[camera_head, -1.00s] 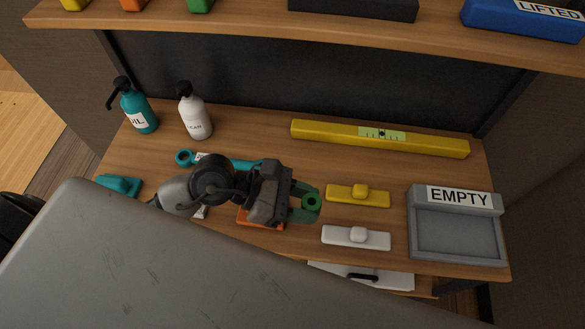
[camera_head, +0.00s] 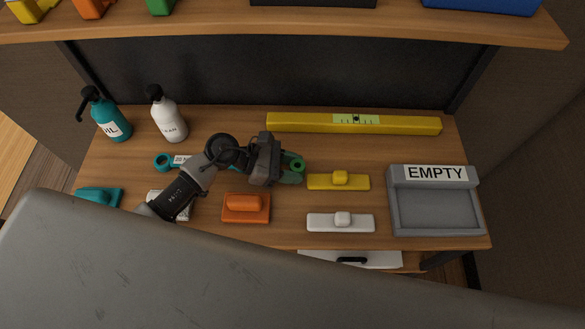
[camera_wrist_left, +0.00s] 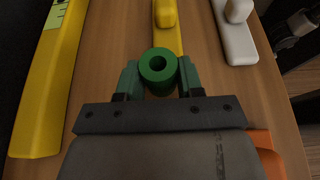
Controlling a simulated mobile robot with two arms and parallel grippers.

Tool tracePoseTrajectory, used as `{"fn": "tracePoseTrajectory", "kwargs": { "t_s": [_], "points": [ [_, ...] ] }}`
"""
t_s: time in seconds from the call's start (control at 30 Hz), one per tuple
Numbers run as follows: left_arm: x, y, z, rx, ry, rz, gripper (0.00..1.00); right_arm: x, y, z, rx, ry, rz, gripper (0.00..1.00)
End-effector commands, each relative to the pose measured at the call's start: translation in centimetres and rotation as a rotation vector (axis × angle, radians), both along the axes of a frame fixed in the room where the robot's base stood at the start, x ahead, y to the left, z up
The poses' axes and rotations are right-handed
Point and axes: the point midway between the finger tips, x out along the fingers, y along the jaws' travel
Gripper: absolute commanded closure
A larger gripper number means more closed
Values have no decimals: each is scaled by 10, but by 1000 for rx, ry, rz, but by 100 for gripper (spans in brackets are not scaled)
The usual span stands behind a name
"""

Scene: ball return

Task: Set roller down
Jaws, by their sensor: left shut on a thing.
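The roller is a green ring-ended cylinder (camera_head: 298,165), held at my left gripper (camera_head: 291,172) over the middle of the wooden workbench (camera_head: 385,163). In the left wrist view the roller (camera_wrist_left: 158,66) shows its round end with a dark hole, between the two green fingers of the left gripper (camera_wrist_left: 159,80). The gripper is shut on it. I cannot tell whether the roller touches the bench.
A yellow block (camera_head: 338,182), white block (camera_head: 340,222) and orange block (camera_head: 246,208) lie close by. A yellow level (camera_head: 300,123) lies behind, a grey tray marked EMPTY (camera_head: 392,215) at right. Two pump bottles (camera_head: 167,120) stand back left. An overhead shelf (camera_head: 220,27) crosses above.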

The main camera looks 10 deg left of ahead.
Motion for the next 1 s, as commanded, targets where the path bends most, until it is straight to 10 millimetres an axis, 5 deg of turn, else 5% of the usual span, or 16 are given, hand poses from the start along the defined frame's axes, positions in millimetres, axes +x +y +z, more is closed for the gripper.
{"fn": "tracePoseTrajectory", "kwargs": {
  "t_s": [0.53,0.57,0.7,1.0],
  "points": [
    [0,0,-20,-1,-2,0,87,1,-1,-4,-2,-1,1,57],
    [0,0,-18,-1,-1,1,59,1,-2,-2,-2,-1,1,57],
    [0,0,-18,-1,-1,1,38,1,-1,-2,-2,-1,0,57],
    [0,0,-16,-1,-2,1,38,1,-1,0,-2,-1,0,57]
  ]
}}
